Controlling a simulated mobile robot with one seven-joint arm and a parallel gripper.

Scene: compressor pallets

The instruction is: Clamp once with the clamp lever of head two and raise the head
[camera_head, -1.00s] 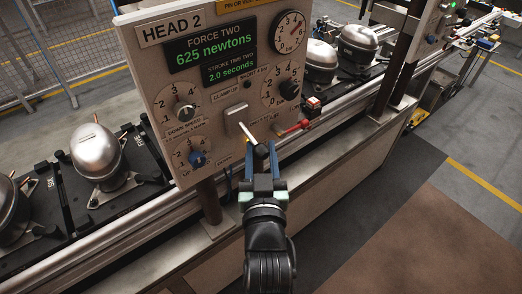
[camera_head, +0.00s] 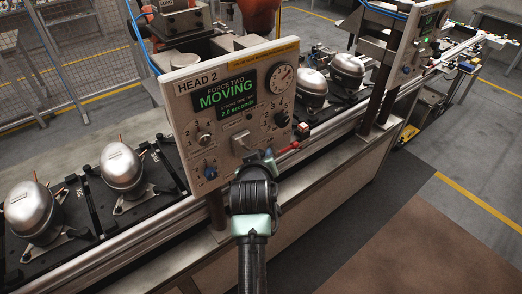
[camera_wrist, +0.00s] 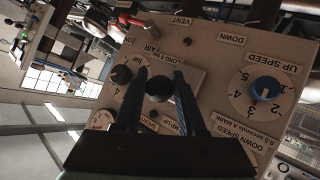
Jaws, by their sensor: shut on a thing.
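The head two panel (camera_head: 180,128) stands upright in the head view, its display (camera_head: 226,96) reading FORCE TWO, MOVING, 2.0 seconds. My gripper (camera_head: 268,158) is at the panel's lower right, largely hidden behind my own wrist. In the wrist view my gripper (camera_wrist: 158,84) has its two fingers on either side of the black ball knob of the clamp lever (camera_wrist: 159,86) and is shut on it. The panel shows upside down there. The lever's shaft is mostly hidden behind the knob.
A blue up-speed knob (camera_wrist: 265,89), a black knob (camera_wrist: 121,74) and a red-handled valve (camera_head: 288,147) sit close around the lever. Silver compressors (camera_head: 122,170) stand on black pallets along the conveyor. Open floor lies at the right.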

